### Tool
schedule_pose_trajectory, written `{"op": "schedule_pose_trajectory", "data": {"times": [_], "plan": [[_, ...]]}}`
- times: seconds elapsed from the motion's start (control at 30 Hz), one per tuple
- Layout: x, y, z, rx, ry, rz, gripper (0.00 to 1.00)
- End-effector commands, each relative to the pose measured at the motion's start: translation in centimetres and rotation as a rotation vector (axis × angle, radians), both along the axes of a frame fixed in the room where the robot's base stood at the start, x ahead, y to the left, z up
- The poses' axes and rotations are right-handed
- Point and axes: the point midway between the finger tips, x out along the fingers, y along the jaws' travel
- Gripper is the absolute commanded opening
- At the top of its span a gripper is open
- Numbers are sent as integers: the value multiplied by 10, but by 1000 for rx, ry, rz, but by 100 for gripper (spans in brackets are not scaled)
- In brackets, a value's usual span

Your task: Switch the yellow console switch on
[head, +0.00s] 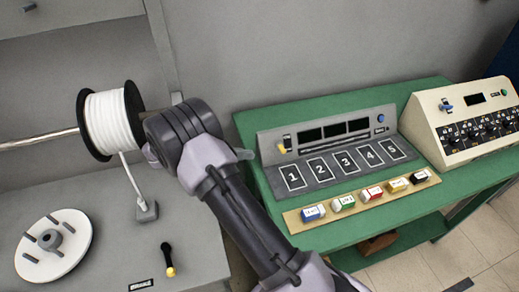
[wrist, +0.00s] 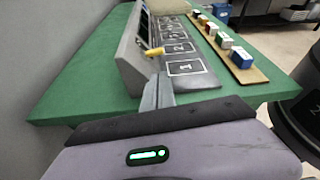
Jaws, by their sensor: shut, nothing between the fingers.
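The grey console (head: 328,128) stands on a green table, with small dark displays and slots marked 1 to 5. The yellow switch (head: 284,144) is at the left end of its upright panel. In the wrist view the yellow switch (wrist: 154,51) sticks out from the console face, just beyond my fingertips. My gripper (wrist: 158,84) is shut and empty, its fingers pointing at the near end of the console. The fingers look close to the switch but apart from it. In the head view my arm largely hides the gripper.
Several coloured blocks (head: 343,203) lie on a wooden strip in front of the slots. A beige control box (head: 465,118) stands at the right. At left are a white cable spool (head: 106,118), a white disc (head: 54,246) and a black-and-yellow lever (head: 168,259) on a grey bench.

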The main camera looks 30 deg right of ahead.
Motion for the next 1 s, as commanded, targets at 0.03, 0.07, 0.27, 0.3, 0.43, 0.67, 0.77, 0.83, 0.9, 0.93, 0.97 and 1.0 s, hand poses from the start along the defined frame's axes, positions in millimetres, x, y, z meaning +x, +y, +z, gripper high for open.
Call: {"op": "schedule_pose_trajectory", "data": {"times": [0.03,0.07,0.27,0.3,0.43,0.67,0.77,0.83,0.9,0.93,0.97,1.0], "plan": [[0,0,0,0,0,0,0],[0,0,0,0,0,0,0],[-1,-1,-1,2,-1,-1,0],[-1,-4,-2,2,-1,-2,0],[-7,-22,-10,2,-2,-3,0],[-20,-64,-26,1,-2,-3,0],[-24,-78,-31,2,-2,-3,0],[-26,-84,-32,2,-3,-2,0],[-28,-88,-33,2,-2,-2,0],[-28,-89,-33,2,-3,-1,0],[-28,-90,-33,2,-3,-1,0],[-28,-91,-33,2,-3,-1,0]]}}
